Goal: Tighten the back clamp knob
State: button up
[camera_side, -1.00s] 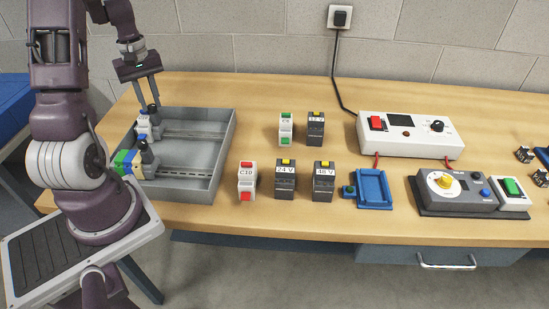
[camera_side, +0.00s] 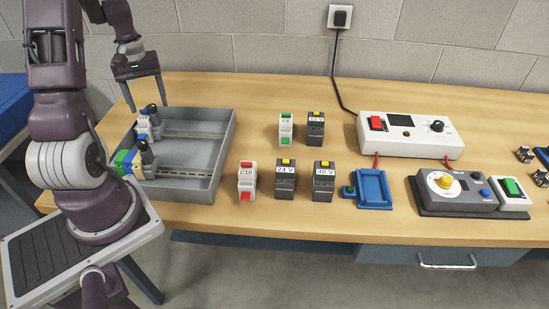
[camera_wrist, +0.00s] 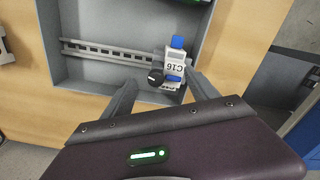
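The back clamp knob (camera_side: 151,109) is a dark round knob on the back rail (camera_side: 190,135) in the grey tray, beside a white and blue module. In the wrist view the black knob (camera_wrist: 155,77) sits on the rail's end, left of the module marked C16 (camera_wrist: 175,68). My gripper (camera_side: 148,106) is open, its fingertips spread to either side of the knob area. In the wrist view my gripper (camera_wrist: 163,90) also shows open, with nothing held between its fingers. I cannot tell the exact height of the fingertips against the knob.
The tray (camera_side: 228,140) has raised walls. Its front rail (camera_side: 180,173) carries a second dark knob (camera_side: 147,147) and green, blue and yellow blocks. Several loose modules stand right of the tray, then a blue holder (camera_side: 373,188) and a white power unit (camera_side: 410,135).

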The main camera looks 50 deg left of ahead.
jog(key=shift+o, duration=0.3)
jog(key=shift+w, duration=0.1)
jog(key=shift+r, duration=3.5)
jog(key=shift+d, duration=0.1)
jog(key=w+d+r+m+t, duration=0.1)
jog(key=w+d+r+m, duration=0.15)
jog(key=d, duration=0.45)
jog(key=w+d+r+m+t, duration=0.1)
jog(key=d+r+m, duration=0.1)
jog(key=d+r, duration=0.35)
jog(key=w+d+r+m+t, duration=0.1)
jog(key=d+r+m, duration=0.1)
jog(key=d, duration=0.7)
jog(key=s+d+m+t, duration=0.2)
jog(key=s+d+m, duration=0.5)
jog(key=s+d, duration=0.3)
jog(key=d, duration=0.4)
jog(key=shift+s+d+r+t, duration=0.15)
jog(key=shift+d+r+t, duration=0.15)
